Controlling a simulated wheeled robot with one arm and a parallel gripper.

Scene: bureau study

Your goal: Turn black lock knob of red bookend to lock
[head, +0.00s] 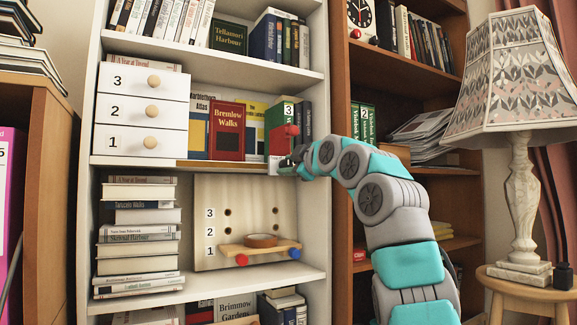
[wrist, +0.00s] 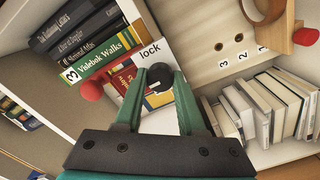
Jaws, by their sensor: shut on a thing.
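The red bookend (head: 278,140) stands on the middle shelf at the right end of a row of books, with a red ball (head: 292,130) on it. The ball also shows at the left in the wrist view (wrist: 92,91). A white plate (wrist: 150,52) marked "lock" is at the bookend's front. The black lock knob (wrist: 160,74) sits on this plate, between my fingertips. My gripper (wrist: 160,82) is shut on the knob. In the head view my gripper (head: 287,166) is at the shelf's front edge and hides the knob.
A small drawer unit (head: 143,112) and the red Bremlow Walks book (head: 227,130) stand left of the bookend. Below, a pegboard (head: 213,190) carries a wooden shelf with a tape roll (head: 261,240). A lamp (head: 520,170) stands at the right.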

